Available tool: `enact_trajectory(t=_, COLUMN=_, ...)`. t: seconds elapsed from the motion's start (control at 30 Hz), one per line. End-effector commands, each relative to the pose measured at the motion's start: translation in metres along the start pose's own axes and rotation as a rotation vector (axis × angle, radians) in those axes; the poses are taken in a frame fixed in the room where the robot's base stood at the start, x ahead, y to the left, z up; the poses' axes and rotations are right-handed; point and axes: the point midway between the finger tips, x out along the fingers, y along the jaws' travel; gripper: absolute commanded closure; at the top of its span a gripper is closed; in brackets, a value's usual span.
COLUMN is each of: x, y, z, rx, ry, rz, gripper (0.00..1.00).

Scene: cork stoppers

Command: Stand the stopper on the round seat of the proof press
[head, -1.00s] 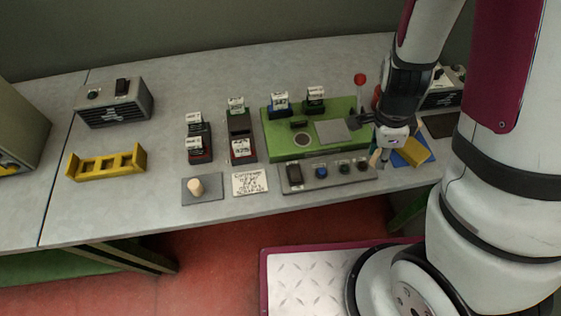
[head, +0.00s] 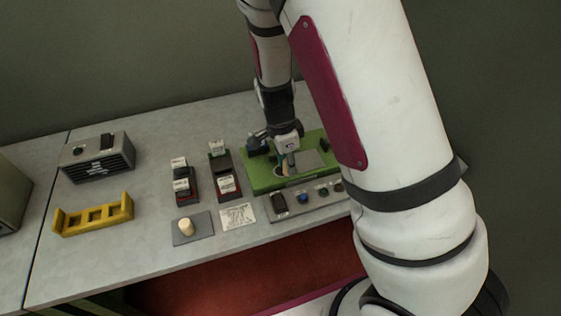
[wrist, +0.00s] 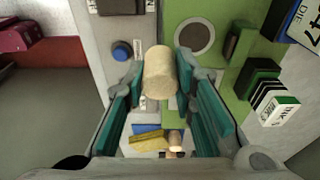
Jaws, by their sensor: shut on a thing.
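My gripper (wrist: 160,82) is shut on a pale cork stopper (wrist: 160,70), which sticks out between the teal fingers in the wrist view. In the head view my gripper (head: 289,163) hangs over the green proof press (head: 262,184), and the stopper is hard to make out there. The round seat (wrist: 194,37) is a grey-brown disc with a pale rim on the green base. In the wrist view it lies above and right of the stopper's end, apart from it in the picture. The height of the stopper above the press cannot be told.
Another pale stopper (head: 186,227) stands on a grey pad (head: 201,236). A button panel (head: 270,212) runs along the press's front, with a blue button (wrist: 122,50). A yellow rack (head: 93,215) lies at left.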

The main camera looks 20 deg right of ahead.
Motion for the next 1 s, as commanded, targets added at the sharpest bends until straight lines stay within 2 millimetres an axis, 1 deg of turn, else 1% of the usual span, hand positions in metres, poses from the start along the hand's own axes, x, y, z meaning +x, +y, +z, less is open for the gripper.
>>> enact_trajectory(t=0.03, x=0.002, y=-0.012, z=0.002, rx=0.000, ry=0.000, rz=-0.001, gripper=0.86)
enact_trajectory(t=0.1, x=0.002, y=-0.025, z=0.003, rx=0.001, ry=0.001, rz=-0.001, gripper=0.86)
enact_trajectory(t=0.2, x=0.003, y=-0.037, z=0.005, rx=0.002, ry=0.000, rz=0.000, gripper=0.86)
enact_trajectory(t=0.27, x=0.003, y=-0.041, z=0.006, rx=0.002, ry=0.000, rz=0.000, gripper=0.86)
enact_trajectory(t=0.37, x=0.005, y=-0.043, z=0.007, rx=0.001, ry=0.000, rz=0.002, gripper=0.86)
enact_trajectory(t=0.47, x=0.014, y=-0.041, z=0.008, rx=0.001, ry=0.000, rz=0.004, gripper=0.86)
enact_trajectory(t=0.6, x=0.032, y=-0.041, z=0.010, rx=0.001, ry=0.000, rz=0.004, gripper=0.86)
enact_trajectory(t=0.67, x=0.037, y=-0.042, z=0.011, rx=0.001, ry=0.000, rz=0.002, gripper=0.86)
enact_trajectory(t=1.0, x=0.040, y=-0.043, z=0.012, rx=0.001, ry=0.000, rz=0.000, gripper=0.86)
